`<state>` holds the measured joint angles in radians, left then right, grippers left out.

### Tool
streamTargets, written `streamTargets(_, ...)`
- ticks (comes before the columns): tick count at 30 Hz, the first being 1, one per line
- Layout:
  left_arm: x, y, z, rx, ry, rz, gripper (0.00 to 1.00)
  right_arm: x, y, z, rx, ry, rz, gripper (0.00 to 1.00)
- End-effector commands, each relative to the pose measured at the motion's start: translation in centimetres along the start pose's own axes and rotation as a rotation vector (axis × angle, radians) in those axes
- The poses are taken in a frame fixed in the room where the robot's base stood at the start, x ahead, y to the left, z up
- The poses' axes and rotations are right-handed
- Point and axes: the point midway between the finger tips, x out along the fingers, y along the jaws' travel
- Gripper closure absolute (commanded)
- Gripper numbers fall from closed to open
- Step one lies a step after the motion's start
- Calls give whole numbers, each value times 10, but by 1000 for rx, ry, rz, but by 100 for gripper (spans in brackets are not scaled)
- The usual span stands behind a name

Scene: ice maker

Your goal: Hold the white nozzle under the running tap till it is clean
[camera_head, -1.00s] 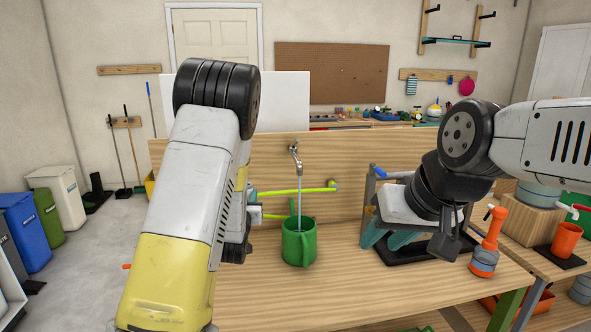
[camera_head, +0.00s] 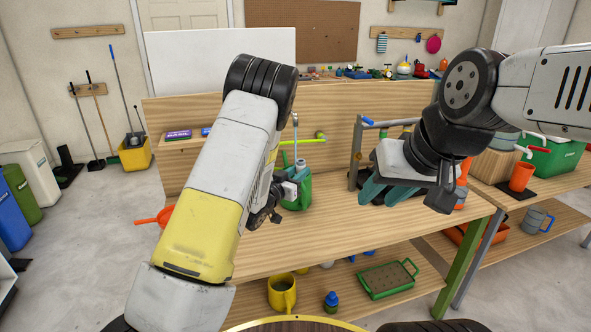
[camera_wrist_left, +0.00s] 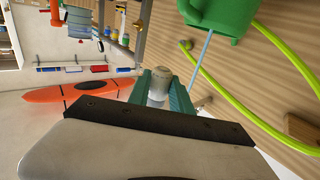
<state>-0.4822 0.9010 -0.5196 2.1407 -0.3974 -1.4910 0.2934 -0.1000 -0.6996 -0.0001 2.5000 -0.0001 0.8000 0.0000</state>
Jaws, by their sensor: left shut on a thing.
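My left gripper (camera_wrist_left: 160,92) has teal fingers shut on the white nozzle (camera_wrist_left: 158,82), a short pale cylinder with a brownish end. In the left wrist view the thin water stream (camera_wrist_left: 201,62) runs just right of the nozzle, and I cannot tell whether they touch. The tap (camera_head: 295,119) is on the wooden back panel. Below it a green can (camera_head: 303,194) stands on the bench; my left gripper, partly hidden by its arm, is close at its left. My right gripper (camera_head: 388,190) hangs over the bench right of the can, fingers apart and apparently empty.
A yellow-green hose (camera_head: 310,138) runs along the back panel (camera_head: 225,112). A frame (camera_head: 356,155) stands behind my right gripper. An orange object (camera_head: 155,217) sticks out at the bench's left. The front bench top (camera_head: 300,240) is clear.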

Motion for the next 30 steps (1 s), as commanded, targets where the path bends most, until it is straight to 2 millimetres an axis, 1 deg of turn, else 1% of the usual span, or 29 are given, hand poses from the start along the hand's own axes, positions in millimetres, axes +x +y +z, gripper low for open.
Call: streamTargets(30, 81, -64, 0, 1, 2, -2, 100, 0, 0, 0, 0, 0, 0, 64)
